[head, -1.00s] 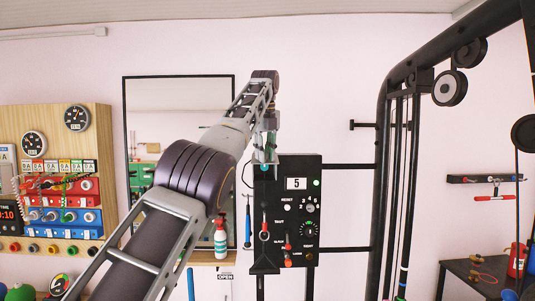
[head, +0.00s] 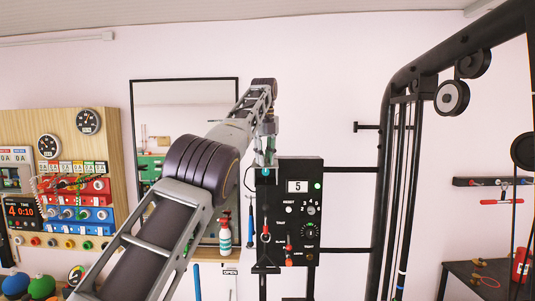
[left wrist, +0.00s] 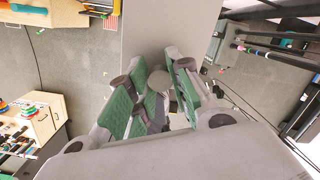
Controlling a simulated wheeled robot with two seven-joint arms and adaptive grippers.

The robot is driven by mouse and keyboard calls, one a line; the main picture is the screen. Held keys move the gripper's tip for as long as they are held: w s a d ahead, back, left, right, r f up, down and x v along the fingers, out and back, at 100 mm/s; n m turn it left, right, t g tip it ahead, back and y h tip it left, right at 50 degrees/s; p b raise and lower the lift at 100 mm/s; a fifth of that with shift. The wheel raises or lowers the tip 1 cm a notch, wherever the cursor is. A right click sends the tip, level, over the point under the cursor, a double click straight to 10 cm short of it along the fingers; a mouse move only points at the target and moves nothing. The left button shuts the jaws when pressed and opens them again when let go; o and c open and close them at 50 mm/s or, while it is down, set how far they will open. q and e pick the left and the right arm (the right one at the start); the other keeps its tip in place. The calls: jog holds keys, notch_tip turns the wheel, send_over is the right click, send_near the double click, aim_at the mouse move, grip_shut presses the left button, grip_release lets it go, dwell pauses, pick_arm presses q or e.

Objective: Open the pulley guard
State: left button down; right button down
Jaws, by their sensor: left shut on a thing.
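In the head view my left arm reaches up from the lower left. Its gripper (head: 265,170) points down at the upper left corner of a black control panel (head: 274,222) with a lit "5" display. In the left wrist view the green-padded fingers (left wrist: 166,102) are closed in on a small grey rounded part (left wrist: 187,92), mostly hidden between them. I cannot tell whether this part belongs to the pulley guard. Black round pulleys (head: 453,97) hang from the dark frame at the upper right of the head view, apart from my gripper. My right gripper is not in view.
The black frame (head: 391,160) with cables stands right of the panel. A mirror (head: 186,82) hangs behind my arm. A wooden board (head: 120,130) with gauges and colored modules is at the left. A dark table (head: 470,268) stands at the lower right.

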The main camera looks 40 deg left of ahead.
pick_arm(q)
jog(key=shift+f, duration=0.15)
jog(key=shift+f, duration=0.1)
dwell(0.4)
jog(key=c, duration=1.3)
grip_release()
jog(key=shift+a, duration=0.1)
jog(key=shift+o, duration=0.2)
